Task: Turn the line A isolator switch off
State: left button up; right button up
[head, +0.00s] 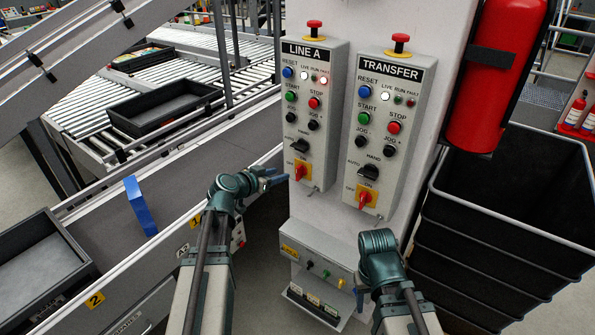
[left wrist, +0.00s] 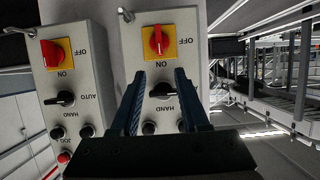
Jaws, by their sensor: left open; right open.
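The line A isolator (head: 301,172) is a red rotary handle on a yellow plate at the bottom of the LINE A panel (head: 316,130). In the left wrist view, upside down, the isolator (left wrist: 156,41) shows its handle upright in the picture, along the ON direction; OFF is printed at the side. My left gripper (head: 282,178) is just left of the panel's lower end. In its wrist view the fingers (left wrist: 158,74) are apart and empty, with the black HAND/AUTO knob (left wrist: 162,90) between them. My right gripper (head: 360,298) is low, below the panels, its fingers barely visible.
The TRANSFER panel (head: 388,130) with a similar isolator (head: 366,197) stands close on the right. A fire extinguisher (head: 497,75) and black bin (head: 510,220) are farther right. A conveyor with a blue item (head: 140,206) and tray (head: 40,262) lies left.

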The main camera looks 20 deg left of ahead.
aim_at(297, 169)
pick_arm(q)
jog(key=b+x, duration=0.3)
jog(key=x, duration=0.8)
jog(key=shift+f+b, duration=0.15)
jog(key=shift+b, duration=0.2)
grip_shut()
